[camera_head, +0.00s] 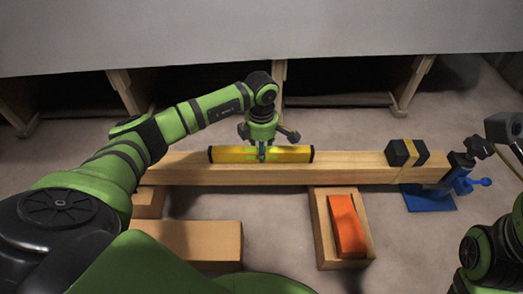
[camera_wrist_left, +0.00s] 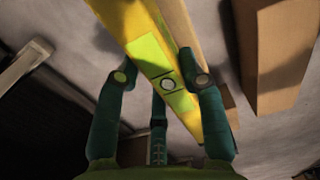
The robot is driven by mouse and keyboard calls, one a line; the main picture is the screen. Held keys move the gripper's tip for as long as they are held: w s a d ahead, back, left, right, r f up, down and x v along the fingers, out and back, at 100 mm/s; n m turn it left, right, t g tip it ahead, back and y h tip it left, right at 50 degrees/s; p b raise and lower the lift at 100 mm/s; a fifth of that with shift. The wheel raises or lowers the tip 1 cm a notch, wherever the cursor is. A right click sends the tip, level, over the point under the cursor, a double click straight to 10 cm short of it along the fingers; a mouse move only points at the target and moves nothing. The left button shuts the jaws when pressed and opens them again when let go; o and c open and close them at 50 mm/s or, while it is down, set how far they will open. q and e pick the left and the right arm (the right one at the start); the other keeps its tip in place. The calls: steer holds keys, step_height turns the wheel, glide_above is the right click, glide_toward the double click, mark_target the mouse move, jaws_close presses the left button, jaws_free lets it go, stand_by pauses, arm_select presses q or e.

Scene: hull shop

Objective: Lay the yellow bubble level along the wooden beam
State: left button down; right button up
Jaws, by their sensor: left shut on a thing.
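The yellow bubble level (camera_head: 287,154) has black ends and lies lengthwise along the wooden beam (camera_head: 345,174) in the head view, on or just above its top; a small gap cannot be ruled out. My left gripper (camera_head: 262,154) comes down on the level's middle and is shut on it. The beam (camera_wrist_left: 180,22) runs beside the level there. My right arm shows at the right edge, its fingertips unclear.
A black block (camera_head: 405,153) with a tan strap sits on the beam's right part. A blue clamp (camera_head: 462,182) stands at its right end. An orange wedge (camera_head: 347,226) lies on a wooden block (camera_head: 322,232) in front. A cardboard-coloured block (camera_head: 215,241) lies front left.

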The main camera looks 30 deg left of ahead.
arm_select(q)
steer(key=shift+r, duration=0.1)
steer(key=c, duration=0.8)
jaws_free()
steer(key=shift+o, duration=0.2)
